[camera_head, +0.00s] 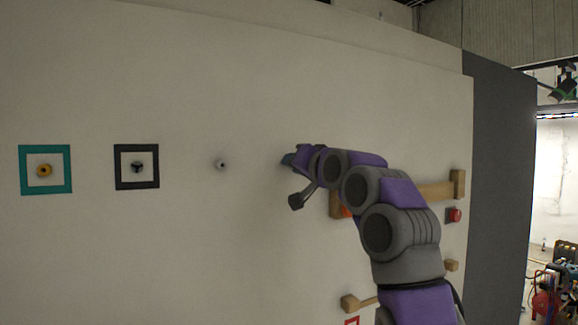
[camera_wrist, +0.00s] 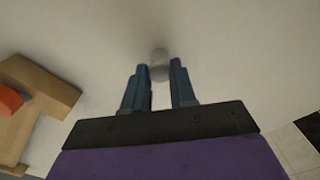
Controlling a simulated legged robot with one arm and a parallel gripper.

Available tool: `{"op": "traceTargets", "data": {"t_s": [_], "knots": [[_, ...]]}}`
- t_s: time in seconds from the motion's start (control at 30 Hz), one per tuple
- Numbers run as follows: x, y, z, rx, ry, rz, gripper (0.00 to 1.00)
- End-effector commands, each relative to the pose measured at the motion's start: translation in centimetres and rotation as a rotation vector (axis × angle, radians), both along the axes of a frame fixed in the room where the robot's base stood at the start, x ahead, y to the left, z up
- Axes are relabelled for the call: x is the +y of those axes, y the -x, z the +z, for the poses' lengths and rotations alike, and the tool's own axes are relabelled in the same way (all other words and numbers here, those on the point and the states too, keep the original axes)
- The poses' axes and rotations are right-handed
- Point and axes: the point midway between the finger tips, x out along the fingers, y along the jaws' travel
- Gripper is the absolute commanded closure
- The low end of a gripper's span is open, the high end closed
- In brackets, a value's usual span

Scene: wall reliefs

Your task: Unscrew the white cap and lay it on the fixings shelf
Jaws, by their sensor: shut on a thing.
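My gripper (camera_wrist: 160,74) has its two blue fingers on either side of a small pale cap (camera_wrist: 160,57) close to the wall, and is shut on it. The cap's colour looks whitish grey in the wrist view. In the head view my gripper (camera_head: 289,159) is at the wall, right of a small grey round fitting (camera_head: 221,164); the cap is hidden there. A wooden shelf-like bar (camera_head: 437,191) is on the wall behind my arm, partly hidden. I cannot tell whether it is the fixings shelf.
A teal frame (camera_head: 46,190) and a dark frame (camera_head: 137,184) surround small fittings at the left. A red button (camera_head: 453,215) is below the wooden bar. A lower wooden bar (camera_head: 350,303) is partly hidden by my arm. The wall between the fittings is clear.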

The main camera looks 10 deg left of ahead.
Motion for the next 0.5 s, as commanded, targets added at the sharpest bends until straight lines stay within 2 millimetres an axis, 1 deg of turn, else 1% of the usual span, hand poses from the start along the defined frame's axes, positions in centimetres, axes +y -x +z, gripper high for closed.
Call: {"op": "traceTargets", "data": {"t_s": [0.03,0.33,0.43,0.5], "knots": [[0.11,-0.11,-0.28,-0.002,0.013,0.002,0.94],[0.11,-0.11,-0.24,-0.01,0.024,0.001,0.94],[0.11,-0.12,-0.25,-0.051,0.084,0.002,0.94],[0.1,-0.11,-0.26,-0.1,0.156,0.002,0.94]]}}
